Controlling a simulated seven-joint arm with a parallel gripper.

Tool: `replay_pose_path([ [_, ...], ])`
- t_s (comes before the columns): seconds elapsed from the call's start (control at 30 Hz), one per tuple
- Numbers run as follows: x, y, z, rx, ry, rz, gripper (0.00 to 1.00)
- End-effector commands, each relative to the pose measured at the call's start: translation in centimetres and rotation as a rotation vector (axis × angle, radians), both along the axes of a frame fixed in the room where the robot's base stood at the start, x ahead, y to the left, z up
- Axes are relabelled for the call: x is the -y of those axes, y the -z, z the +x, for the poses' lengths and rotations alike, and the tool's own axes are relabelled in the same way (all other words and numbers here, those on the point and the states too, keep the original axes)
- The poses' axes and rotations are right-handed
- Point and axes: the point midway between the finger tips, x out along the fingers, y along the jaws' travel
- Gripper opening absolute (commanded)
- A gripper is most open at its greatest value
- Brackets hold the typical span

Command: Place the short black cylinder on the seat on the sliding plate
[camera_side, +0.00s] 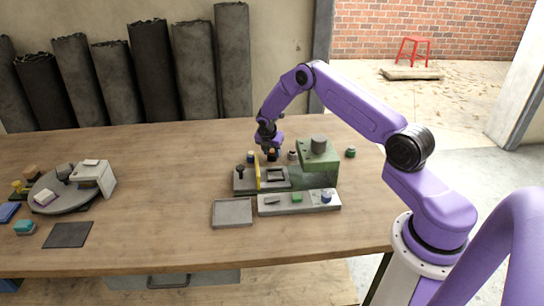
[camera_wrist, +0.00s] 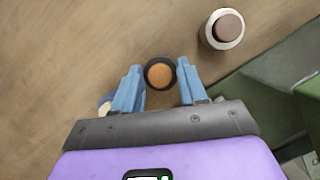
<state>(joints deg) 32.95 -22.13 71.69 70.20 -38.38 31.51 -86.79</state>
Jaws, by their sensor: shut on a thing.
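The short black cylinder (camera_wrist: 148,77), with an orange-brown disc on top, is between the two blue fingers of my gripper (camera_wrist: 160,90) in the wrist view. My gripper is shut on it. In the side view my gripper (camera_side: 270,149) is behind the grey base with the sliding plate (camera_side: 244,186), and the cylinder (camera_side: 272,157) shows small beneath it. A dark square frame (camera_side: 277,174), seemingly the seat, is on the right part of that base. I cannot tell whether the cylinder touches the table.
A green machine block (camera_side: 316,172) with a grey cylinder on top stands close right. A yellow upright bar (camera_side: 257,172) rises from the base. A white-and-brown piece (camera_wrist: 227,29) stands near my gripper.

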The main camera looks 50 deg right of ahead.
Motion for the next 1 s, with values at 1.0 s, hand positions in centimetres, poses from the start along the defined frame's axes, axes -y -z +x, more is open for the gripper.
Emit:
replay_pose_path([
  [1.0,-2.2,-11.2,-1.9,-0.002,0.002,-0.01,0.0],
])
